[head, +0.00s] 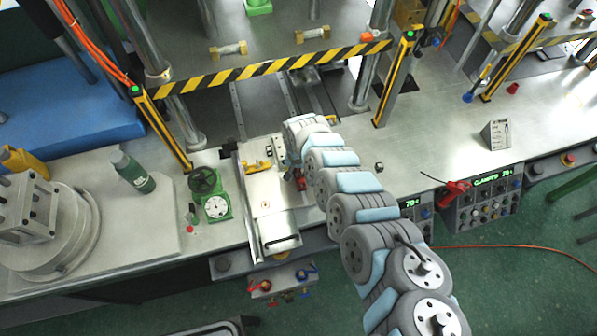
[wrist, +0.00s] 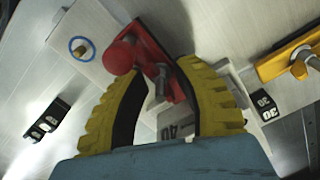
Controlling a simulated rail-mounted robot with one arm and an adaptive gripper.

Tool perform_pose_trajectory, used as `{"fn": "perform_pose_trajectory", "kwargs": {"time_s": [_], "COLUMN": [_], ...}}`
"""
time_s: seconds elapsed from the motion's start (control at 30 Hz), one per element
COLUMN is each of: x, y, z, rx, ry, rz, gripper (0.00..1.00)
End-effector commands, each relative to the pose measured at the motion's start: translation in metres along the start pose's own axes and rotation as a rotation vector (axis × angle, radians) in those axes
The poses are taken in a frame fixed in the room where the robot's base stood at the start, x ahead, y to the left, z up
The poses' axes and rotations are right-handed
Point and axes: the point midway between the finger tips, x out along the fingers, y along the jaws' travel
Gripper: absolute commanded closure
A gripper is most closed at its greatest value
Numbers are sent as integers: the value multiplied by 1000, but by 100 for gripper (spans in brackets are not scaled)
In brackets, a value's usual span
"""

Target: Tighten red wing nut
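The red wing nut (wrist: 152,58), with a rounded red knob at its left end and a metal bolt through it, lies across the gap between my fingertips in the wrist view. My gripper (wrist: 164,72) has yellow ribbed fingers with dark inner pads. The fingers are apart, on either side of the bolt; I cannot tell whether they touch the red part. In the head view a small red part (head: 301,183) shows beside my arm on the light metal fixture (head: 266,200). My fingers are hidden there by the arm.
A yellow clamp piece (wrist: 291,61) with a bolt sits right of the fingers. Black number tags (wrist: 264,104) lie close by. A green gauge (head: 217,207) and a green bottle (head: 133,172) stand left of the fixture. A striped barrier (head: 270,68) crosses behind.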

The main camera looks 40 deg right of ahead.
Motion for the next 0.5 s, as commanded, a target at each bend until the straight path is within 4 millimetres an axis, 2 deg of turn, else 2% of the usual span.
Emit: {"fn": "perform_pose_trajectory", "kwargs": {"time_s": [0.03,0.1,0.5], "x": [0,0,0], "y": [0,0,0], "z": [0,0,0], "rx": [0,0,0], "ry": [0,0,0], "rz": [0,0,0], "gripper": [87,100,100]}}
